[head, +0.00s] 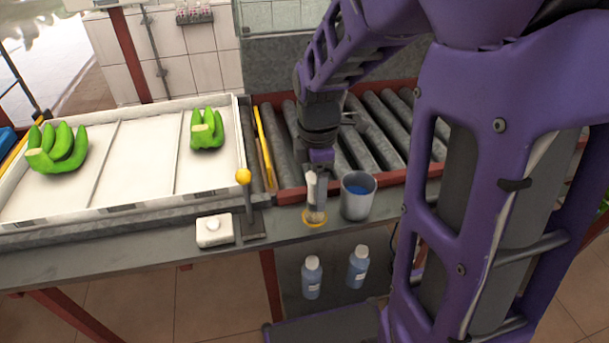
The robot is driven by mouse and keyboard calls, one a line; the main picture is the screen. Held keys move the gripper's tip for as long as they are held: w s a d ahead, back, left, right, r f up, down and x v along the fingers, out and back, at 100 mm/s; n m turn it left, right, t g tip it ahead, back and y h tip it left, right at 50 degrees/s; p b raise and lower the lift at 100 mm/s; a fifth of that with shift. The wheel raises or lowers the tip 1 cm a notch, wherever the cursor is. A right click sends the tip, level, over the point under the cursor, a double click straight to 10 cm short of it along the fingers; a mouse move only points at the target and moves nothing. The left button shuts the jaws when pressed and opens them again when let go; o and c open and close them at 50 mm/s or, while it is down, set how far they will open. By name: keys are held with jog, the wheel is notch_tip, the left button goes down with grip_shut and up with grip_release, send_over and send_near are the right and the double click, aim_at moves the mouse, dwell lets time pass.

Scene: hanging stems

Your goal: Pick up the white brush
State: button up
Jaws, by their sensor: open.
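The white brush (312,195) stands roughly upright on the grey bench ledge, with a yellow-orange ring or rim at its lower end. My gripper (319,178) points down from above, right at the upper part of the brush. The jaws are open. They overlap the brush top in this view, and I cannot tell whether they touch it or stand around it. The brush's upper end is partly hidden by the gripper.
A grey metal cup (357,205) with blue inside stands close right of the brush. A yellow-knobbed lever (246,205) and white box (214,231) are to the left. Behind are rollers (375,125) and a white tray (155,165) with green bananas. Two bottles (312,280) stand below.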

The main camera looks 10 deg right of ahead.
jog(key=shift+c, duration=0.3)
grip_shut()
notch_tip(320, 180, up, 10)
jog(key=shift+r+p, duration=0.1)
jog(key=shift+p, duration=0.95)
